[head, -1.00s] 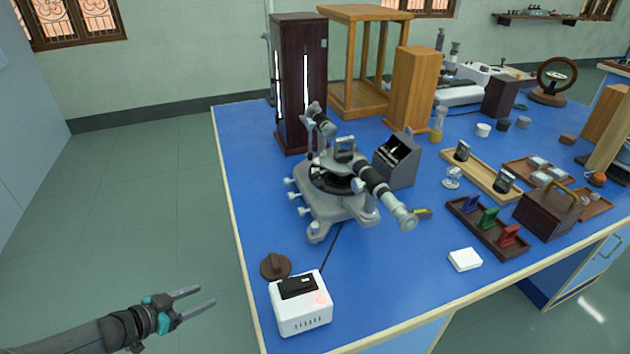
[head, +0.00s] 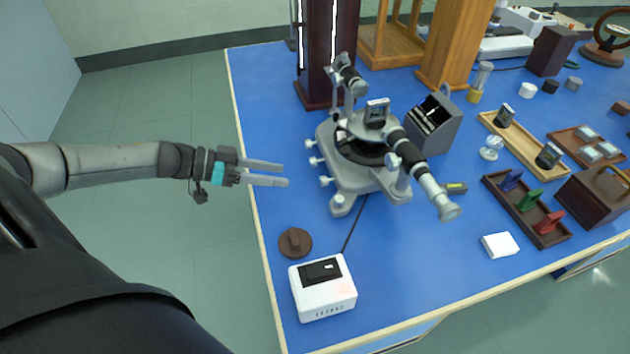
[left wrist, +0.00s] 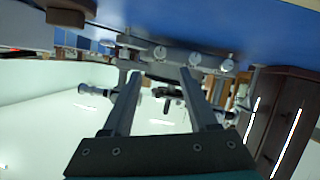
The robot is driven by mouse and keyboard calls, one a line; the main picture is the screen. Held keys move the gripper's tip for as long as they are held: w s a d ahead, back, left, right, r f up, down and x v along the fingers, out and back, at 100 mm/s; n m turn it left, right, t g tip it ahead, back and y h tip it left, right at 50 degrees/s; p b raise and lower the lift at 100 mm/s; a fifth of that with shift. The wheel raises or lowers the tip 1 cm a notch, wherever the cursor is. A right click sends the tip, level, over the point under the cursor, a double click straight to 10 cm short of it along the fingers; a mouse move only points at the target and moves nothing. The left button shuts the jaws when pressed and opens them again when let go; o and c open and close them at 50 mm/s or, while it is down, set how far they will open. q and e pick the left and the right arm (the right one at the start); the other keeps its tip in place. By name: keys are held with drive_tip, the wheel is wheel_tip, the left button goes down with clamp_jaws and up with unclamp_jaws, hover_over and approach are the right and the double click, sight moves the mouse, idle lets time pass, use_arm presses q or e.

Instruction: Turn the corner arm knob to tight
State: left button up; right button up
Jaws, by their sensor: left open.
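The grey spectrometer (head: 365,165) stands on the blue bench top, with a telescope tube (head: 425,185) pointing to the front right. Several pale knobs (head: 316,160) stick out of its left side, and one (head: 338,200) is at the base's front left corner. I cannot tell which is the corner arm knob or whether it is tight. My left gripper (head: 285,175) is open and empty, just left of these knobs and apart from them. In the left wrist view, side knobs (left wrist: 195,58) show beyond the open fingers (left wrist: 159,72).
A white box with a dark top (head: 323,288) and a round brown object (head: 295,243) stand at the bench's front left. A dark tall cabinet (head: 320,60) is behind the spectrometer. A grey slanted box (head: 433,125) stands to its right. The floor left of the bench is clear.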

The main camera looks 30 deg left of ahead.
sight(321, 180)
use_arm(q)
drive_tip(key=b+x, duration=0.1)
drive_tip(key=x, duration=0.7)
drive_tip(key=shift+w+b, duration=0.15)
drive_tip(key=shift+b, duration=0.25)
drive_tip(key=shift+w+d+f, duration=0.25)
drive_tip(key=shift+w+d, duration=0.2)
drive_tip(key=c, duration=0.6)
drive_tip(key=shift+c, duration=1.3)
clamp_jaws()
use_arm(e)
drive_tip(key=shift+w+d+f, duration=0.15)
drive_tip(key=shift+w+f, duration=0.2)
drive_tip(key=shift+f, duration=0.2)
drive_tip(key=shift+w+d+f, duration=0.15)
drive_tip(key=shift+w+f, duration=0.2)
drive_tip(key=shift+f, duration=0.2)
